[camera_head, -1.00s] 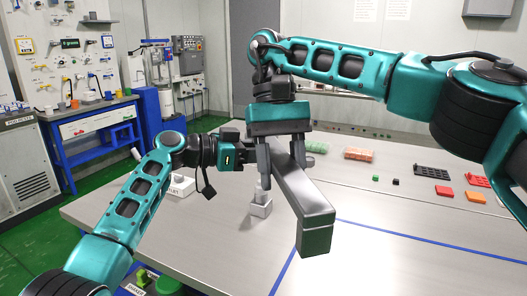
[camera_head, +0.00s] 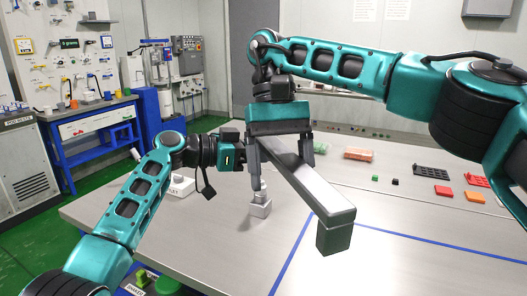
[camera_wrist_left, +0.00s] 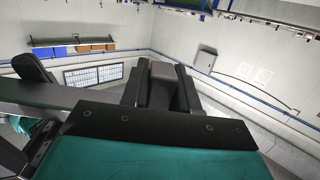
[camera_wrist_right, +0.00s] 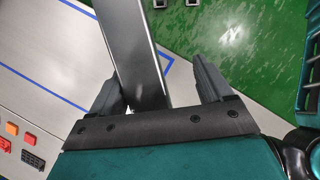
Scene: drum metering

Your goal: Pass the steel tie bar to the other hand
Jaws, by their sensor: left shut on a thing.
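The steel tie bar (camera_head: 312,190) is a long grey bar held above the table, its darker near end pointing toward me. My right gripper (camera_head: 281,165) hangs over it from above with its fingers spread. In the right wrist view the bar (camera_wrist_right: 132,50) passes between the open fingers (camera_wrist_right: 158,90), close to the left one, with a clear gap on the right. My left gripper (camera_wrist_left: 162,78) is shut on the bar near its far end. In the head view its fingers are hidden behind the right gripper. The bar (camera_wrist_left: 30,93) also enters the left wrist view from the left.
The grey table (camera_head: 400,265) has blue lines on it. A small white fixture (camera_head: 260,207) stands below the grippers. Orange parts (camera_head: 361,153), a dark tray (camera_head: 431,171) and red blocks (camera_head: 444,191) lie at the back right. The front right is clear.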

